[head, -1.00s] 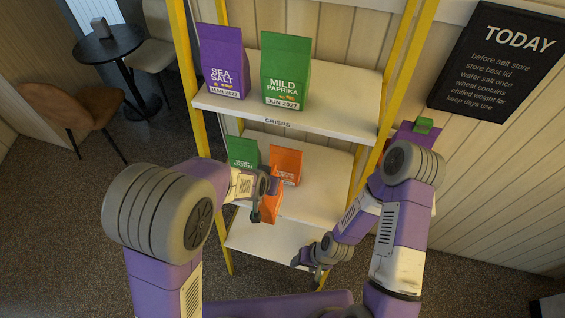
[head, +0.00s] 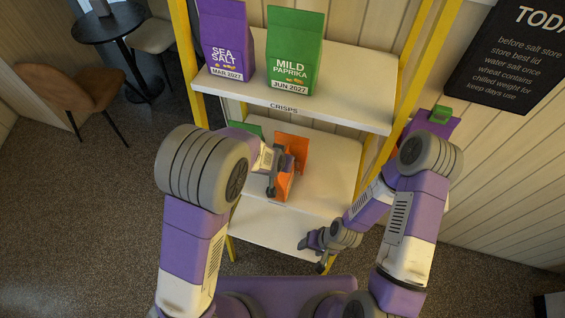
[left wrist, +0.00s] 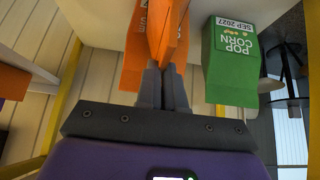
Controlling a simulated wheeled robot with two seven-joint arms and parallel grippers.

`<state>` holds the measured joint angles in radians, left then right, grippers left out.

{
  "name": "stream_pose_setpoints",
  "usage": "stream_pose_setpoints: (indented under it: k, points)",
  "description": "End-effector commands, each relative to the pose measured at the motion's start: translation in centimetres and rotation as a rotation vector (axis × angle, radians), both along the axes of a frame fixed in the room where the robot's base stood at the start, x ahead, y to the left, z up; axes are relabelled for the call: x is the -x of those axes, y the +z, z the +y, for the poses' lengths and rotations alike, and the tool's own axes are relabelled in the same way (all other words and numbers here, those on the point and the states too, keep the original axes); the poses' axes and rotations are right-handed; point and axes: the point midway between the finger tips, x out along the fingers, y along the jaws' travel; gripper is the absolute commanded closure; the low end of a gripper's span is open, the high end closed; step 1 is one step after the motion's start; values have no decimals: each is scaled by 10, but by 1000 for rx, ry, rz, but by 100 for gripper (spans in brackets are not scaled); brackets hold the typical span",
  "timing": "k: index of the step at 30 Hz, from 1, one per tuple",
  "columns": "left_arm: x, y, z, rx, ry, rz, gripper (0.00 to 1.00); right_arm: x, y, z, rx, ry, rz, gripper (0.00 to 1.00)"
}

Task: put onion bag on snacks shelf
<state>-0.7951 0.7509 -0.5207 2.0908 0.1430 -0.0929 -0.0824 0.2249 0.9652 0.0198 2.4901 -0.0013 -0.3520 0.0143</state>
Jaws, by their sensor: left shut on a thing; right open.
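My left gripper (head: 272,178) is shut on an orange bag (head: 284,187) in front of the middle shelf (head: 335,165). In the left wrist view the held orange bag (left wrist: 170,28) rises edge-on from the fingers (left wrist: 163,85); its print is not readable. A second orange bag (head: 298,145) stands behind it on the middle shelf, partly hidden. A green popcorn bag (left wrist: 232,62) stands beside it; in the head view my left arm mostly covers it. My right gripper (head: 318,250) is open and empty, low in front of the bottom shelf (head: 275,225). No snacks label is visible.
The top shelf, labelled crisps (head: 284,108), holds a purple sea salt bag (head: 226,45) and a green mild paprika bag (head: 294,52). Yellow posts (head: 408,70) frame the rack. The right of the middle shelf and the visible bottom shelf are clear.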

Motion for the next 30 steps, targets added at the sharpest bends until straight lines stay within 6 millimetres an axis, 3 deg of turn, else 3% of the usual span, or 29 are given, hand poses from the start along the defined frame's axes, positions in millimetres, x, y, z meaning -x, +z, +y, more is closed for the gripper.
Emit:
stream_pose_setpoints:
  k: [12, 13, 18, 30]
  points:
    - [-2, -6, 0, 1, 2, -3, 100, 0, -5, 0, 0, 0, 0, 40]
    - [-1, -6, 0, 1, 2, -2, 89, 0, -5, 0, 0, 0, 0, 40]
    - [-1, -5, 0, 1, 2, -1, 67, 0, -4, 0, 0, 0, 0, 40]
    - [1, 4, 0, 1, 1, -3, 67, 0, 0, 0, 0, 0, 0, 40]
